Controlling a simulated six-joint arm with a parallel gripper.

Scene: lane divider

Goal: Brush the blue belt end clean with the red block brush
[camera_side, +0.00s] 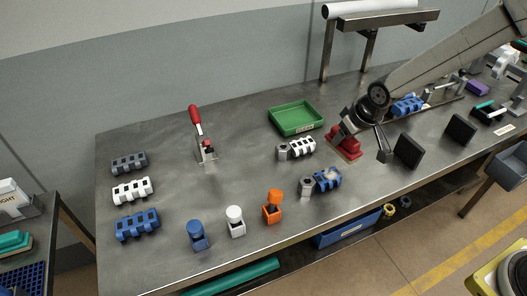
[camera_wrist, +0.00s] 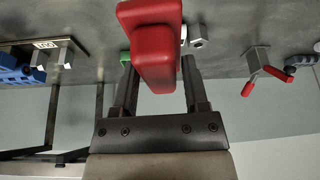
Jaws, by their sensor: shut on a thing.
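The red block brush (camera_side: 344,145) stands at the right of the bench in the side view, and fills the top middle of the wrist view (camera_wrist: 152,45). My gripper (camera_side: 346,128) is shut on its upper part, with a finger on each side in the wrist view (camera_wrist: 160,68). Whether the brush touches the bench is hard to tell. A blue belt end (camera_side: 328,180) with a pale tan patch on it lies in front of the brush, beside a grey fitting (camera_side: 306,187). The brush is apart from that belt end. The brush's underside is hidden.
A white belt piece (camera_side: 302,148) and a green tray (camera_side: 296,118) are left of the brush. Black upright plates (camera_side: 408,150) stand to its right. A red-handled clamp (camera_side: 203,140) is farther left. Blue, white and orange-topped pieces (camera_side: 273,207) line the front edge.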

